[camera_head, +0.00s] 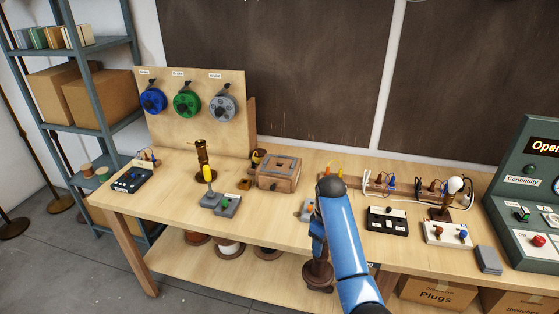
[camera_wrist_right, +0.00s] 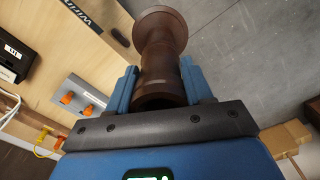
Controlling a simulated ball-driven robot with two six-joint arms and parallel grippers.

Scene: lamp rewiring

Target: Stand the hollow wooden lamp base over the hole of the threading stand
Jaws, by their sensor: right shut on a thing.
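The hollow wooden lamp base (camera_head: 318,275) is dark brown, turned, with a flared round foot. It hangs in front of the table's front edge, below the tabletop level in the picture. In the right wrist view the lamp base (camera_wrist_right: 163,45) sits between the blue fingers of my right gripper (camera_wrist_right: 160,88), which is shut on its shaft. My blue forearm hides most of the gripper in the head view. My left gripper is out of view.
A black box (camera_head: 387,220), a bulb holder (camera_head: 447,200) and a green tester panel (camera_head: 525,190) are at right. Wire spools (camera_head: 186,100) hang behind.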

